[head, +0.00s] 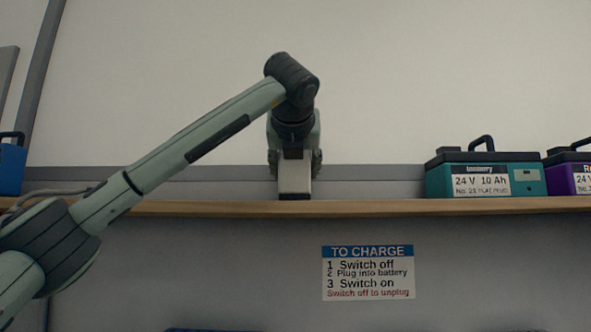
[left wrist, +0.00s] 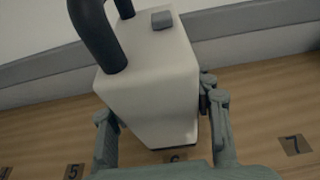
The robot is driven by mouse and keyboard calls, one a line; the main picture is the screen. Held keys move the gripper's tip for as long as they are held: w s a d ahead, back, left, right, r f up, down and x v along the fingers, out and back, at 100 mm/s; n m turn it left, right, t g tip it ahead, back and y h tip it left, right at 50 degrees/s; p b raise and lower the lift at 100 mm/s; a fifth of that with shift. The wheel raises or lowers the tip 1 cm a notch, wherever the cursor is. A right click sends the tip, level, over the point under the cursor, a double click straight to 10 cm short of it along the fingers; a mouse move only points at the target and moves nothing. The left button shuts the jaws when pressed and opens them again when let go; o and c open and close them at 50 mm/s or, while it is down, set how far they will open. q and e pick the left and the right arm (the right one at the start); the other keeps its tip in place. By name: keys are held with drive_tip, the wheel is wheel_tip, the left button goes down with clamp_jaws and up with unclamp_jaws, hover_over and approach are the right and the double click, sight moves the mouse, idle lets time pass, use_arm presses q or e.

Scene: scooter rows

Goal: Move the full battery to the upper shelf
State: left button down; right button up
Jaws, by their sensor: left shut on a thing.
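A white battery (head: 294,178) with a dark base is at the upper shelf (head: 370,208), near the middle of the head view. My left gripper (head: 295,162) comes down on it from above and is shut on it, one finger on each side. In the left wrist view the white battery (left wrist: 152,85) stands between the fingers, with its dark handle (left wrist: 98,35) and a grey block on top. Its lower end is by the shelf label 6 (left wrist: 175,158). Whether its base touches the board is hard to tell. Its charge does not show. My right gripper is not in view.
A teal battery (head: 485,180) and a purple battery (head: 570,178) stand on the shelf at the right. A blue battery (head: 11,165) stands at the far left. Labels 5 (left wrist: 74,171) and 7 (left wrist: 295,144) mark bare shelf. A charging sign (head: 368,272) hangs below.

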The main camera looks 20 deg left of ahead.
use_arm(q)
drive_tip(key=shift+s+r, duration=0.1)
drive_tip(key=c, duration=0.6)
unclamp_jaws()
drive_tip(key=shift+s, duration=0.1)
